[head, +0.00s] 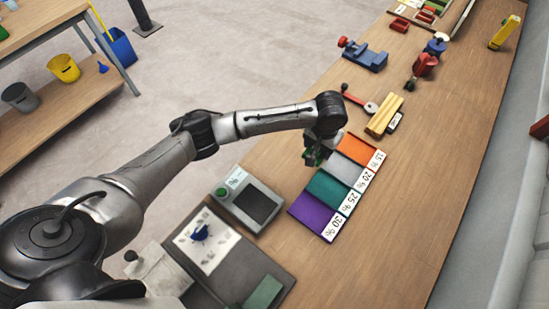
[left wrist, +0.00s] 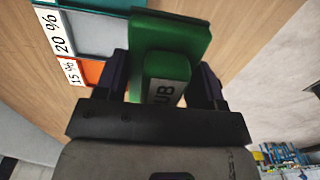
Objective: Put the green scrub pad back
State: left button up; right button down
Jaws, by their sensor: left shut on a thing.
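My left gripper (head: 317,152) hangs over the row of coloured panels on the bench and is shut on the green scrub pad (head: 311,158). In the left wrist view, the two dark fingers of my left gripper (left wrist: 163,85) stand on either side of the pad's raised green grip, which has a pale label ending in "UB". The wider green base of the pad (left wrist: 178,35) extends beyond the fingers. In the head view most of the pad is hidden by the gripper. My right gripper is not in view.
Orange, grey, teal (head: 331,190) and purple (head: 313,215) panels carry percent labels. Beside them are a grey device with a dark screen (head: 250,203) and a dark tray with a green block (head: 263,292). A yellow block (head: 384,115) and blue vise (head: 364,56) stand farther along.

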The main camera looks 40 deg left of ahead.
pick_arm(q)
jog(key=shift+w+a+f, duration=0.15)
jog(key=shift+w+a, duration=0.1)
jog(key=shift+a, duration=0.3)
jog(key=shift+w+a+f, duration=0.15)
jog(key=shift+w+a, duration=0.05)
jog(key=shift+a, duration=0.3)
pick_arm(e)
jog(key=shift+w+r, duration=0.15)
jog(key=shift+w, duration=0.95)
pick_arm(q)
jog(key=b, duration=0.1)
send_over(284, 151)
notch_tip(284, 151, down, 6)
jog(key=shift+d+r, duration=0.1)
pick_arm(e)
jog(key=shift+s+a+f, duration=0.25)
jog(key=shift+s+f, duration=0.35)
pick_arm(q)
jog(key=shift+s+f+b, duration=0.1)
jog(key=shift+f+b, duration=0.25)
jog(key=shift+f, duration=1.6)
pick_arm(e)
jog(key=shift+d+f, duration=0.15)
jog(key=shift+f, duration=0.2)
pick_arm(q)
jog(key=shift+f, duration=0.1)
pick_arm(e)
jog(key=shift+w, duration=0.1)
